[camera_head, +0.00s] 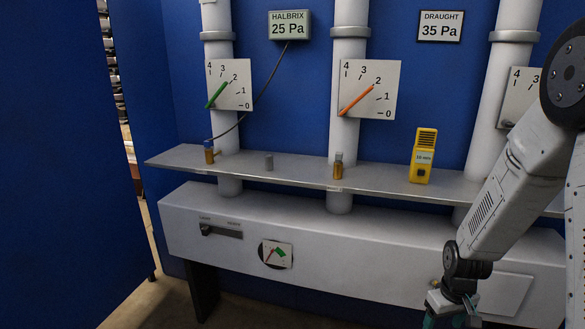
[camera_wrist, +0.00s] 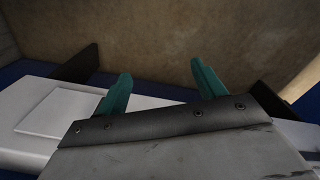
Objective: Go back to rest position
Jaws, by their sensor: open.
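My gripper (camera_wrist: 160,88) shows in the wrist view with its two teal fingers spread apart and nothing between them. In the head view my arm comes down from the upper right, and my gripper (camera_head: 450,312) hangs at the lower right, in front of the white cabinet (camera_head: 360,260). Its fingertips are cut off by the bottom edge there. In the wrist view the fingers are seen against a brown floor (camera_wrist: 165,50), with a white panel (camera_wrist: 60,115) of the cabinet at the left.
A blue panel (camera_head: 60,180) stands at the left. Some floor shows at the lower left.

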